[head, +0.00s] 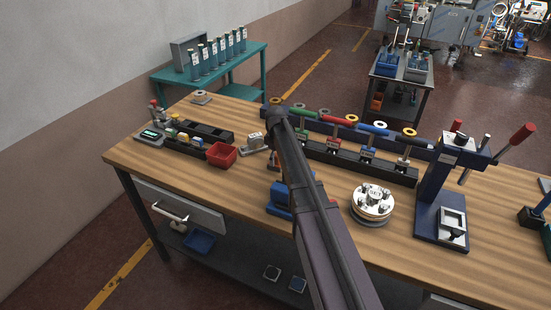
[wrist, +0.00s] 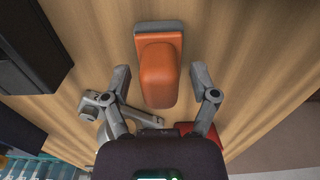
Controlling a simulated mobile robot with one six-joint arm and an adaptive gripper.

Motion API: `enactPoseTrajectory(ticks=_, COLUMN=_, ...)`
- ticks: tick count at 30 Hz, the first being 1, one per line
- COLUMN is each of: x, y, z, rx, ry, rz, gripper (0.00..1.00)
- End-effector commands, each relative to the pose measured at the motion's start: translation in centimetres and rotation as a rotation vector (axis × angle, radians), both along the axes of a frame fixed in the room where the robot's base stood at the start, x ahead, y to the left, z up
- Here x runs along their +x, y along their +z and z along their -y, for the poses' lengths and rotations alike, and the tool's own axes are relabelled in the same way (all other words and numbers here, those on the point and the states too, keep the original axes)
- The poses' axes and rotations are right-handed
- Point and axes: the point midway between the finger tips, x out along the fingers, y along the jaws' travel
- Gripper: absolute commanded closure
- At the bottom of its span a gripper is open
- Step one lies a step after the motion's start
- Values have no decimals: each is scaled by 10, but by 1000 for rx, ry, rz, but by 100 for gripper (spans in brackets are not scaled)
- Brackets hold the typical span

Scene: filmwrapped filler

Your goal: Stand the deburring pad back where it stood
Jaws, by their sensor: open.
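An orange rounded block with a grey end, which I take to be the deburring pad (wrist: 158,78), is on the wooden bench in the wrist view. I cannot tell surely whether it stands or lies. My gripper (wrist: 161,76) is open, with one finger on each side of the orange part and visible gaps between. I cannot tell how far above the pad the fingers are. In the head view my arm hides the pad and most of the gripper.
A grey metal fixture (wrist: 98,104) is close by the left finger in the wrist view. A red bin (head: 221,155), a dark rack with stamps (head: 345,157), a round metal fixture (head: 372,201) and a blue press (head: 436,190) stand on the bench (head: 320,270). Its front strip is largely clear.

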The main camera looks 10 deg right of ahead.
Motion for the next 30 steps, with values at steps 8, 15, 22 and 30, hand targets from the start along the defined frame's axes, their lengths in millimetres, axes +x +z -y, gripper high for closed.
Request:
enactPoseTrajectory(ticks=8, x=0, y=2, z=0, rx=0, ry=0, rz=0, gripper=24)
enactPoseTrajectory(ticks=15, x=0, y=13, z=0, rx=0, ry=0, rz=0, gripper=24)
enactPoseTrajectory(ticks=22, x=0, y=32, z=0, rx=0, ry=0, rz=0, gripper=24)
enactPoseTrajectory(ticks=30, x=0, y=54, z=0, rx=0, ry=0, rz=0, gripper=24)
